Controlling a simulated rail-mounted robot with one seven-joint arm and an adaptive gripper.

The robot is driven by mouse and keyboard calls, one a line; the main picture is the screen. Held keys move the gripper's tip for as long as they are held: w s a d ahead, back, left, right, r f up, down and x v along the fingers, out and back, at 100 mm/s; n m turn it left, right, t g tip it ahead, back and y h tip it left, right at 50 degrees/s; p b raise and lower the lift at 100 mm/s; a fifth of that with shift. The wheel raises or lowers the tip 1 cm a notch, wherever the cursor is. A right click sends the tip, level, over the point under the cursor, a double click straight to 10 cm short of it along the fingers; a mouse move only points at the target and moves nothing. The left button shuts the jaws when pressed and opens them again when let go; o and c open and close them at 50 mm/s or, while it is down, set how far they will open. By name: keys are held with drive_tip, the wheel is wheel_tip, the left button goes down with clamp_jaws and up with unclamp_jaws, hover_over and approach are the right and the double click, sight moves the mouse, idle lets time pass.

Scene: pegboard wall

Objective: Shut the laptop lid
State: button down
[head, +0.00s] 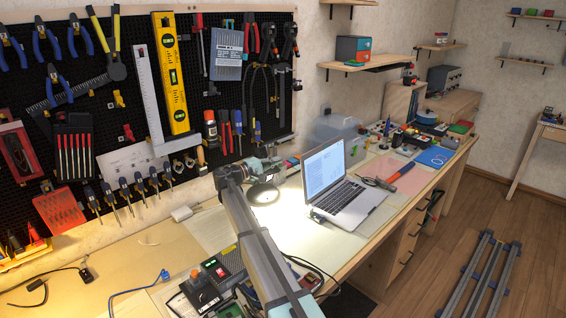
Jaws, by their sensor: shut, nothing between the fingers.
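The laptop (346,202) stands open on the workbench at the middle of the head view. Its lid (324,168) is raised steeply, with a lit pale-blue screen. Its keyboard base lies flat, close to the bench's front edge. My arm rises from the bottom of the view and bends left of the laptop. My gripper (270,176) is at its far end, left of the lid and apart from it in the picture. It is small and partly hidden by my arm. It is shut and holds nothing that I can see.
A black box with switches (212,280) and cables lie at the front left. A pegboard (110,110) with tools covers the wall.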

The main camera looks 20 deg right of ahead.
sight(320, 148)
drive_tip(key=p+x, duration=0.3)
drive_tip(key=x, duration=1.5)
drive_tip(key=shift+d, duration=0.25)
drive_tip(key=shift+s+d+m+b, duration=0.3)
drive_tip(key=shift+s+m+b, duration=0.1)
drive_tip(key=shift+s+b, duration=0.3)
drive_tip(key=s+d+f+m+y+b, duration=0.2)
drive_tip(key=s+d+m+b, duration=0.5)
drive_tip(key=s+b, duration=0.45)
drive_tip(key=s+d+f+m+b, duration=0.1)
drive_tip(key=s+f+m+b, duration=0.1)
drive_tip(key=s+f+b, duration=0.1)
drive_tip(key=s+d+f+m+t+y+b, duration=0.1)
drive_tip(key=s+d+f+m+b, duration=0.1)
drive_tip(key=f+b, duration=0.1)
drive_tip(key=s+d+f+m+b, duration=0.1)
drive_tip(key=s+d+f+b, duration=0.1)
drive_tip(key=s+f+b, duration=0.1)
drive_tip(key=shift+s+d+m+y+b, duration=0.1)
drive_tip(key=shift+s+m+y+b, duration=0.25)
drive_tip(key=shift+b, duration=0.3)
drive_tip(key=shift+s+d+f+b, duration=0.15)
drive_tip(key=shift+s+f+b, duration=0.05)
drive_tip(key=shift+f+b, duration=0.3)
drive_tip(key=shift+s+d+f+b, duration=0.2)
drive_tip(key=shift+f+b, duration=0.15)
drive_tip(key=shift+f, duration=0.2)
drive_tip(key=shift+a, duration=0.15)
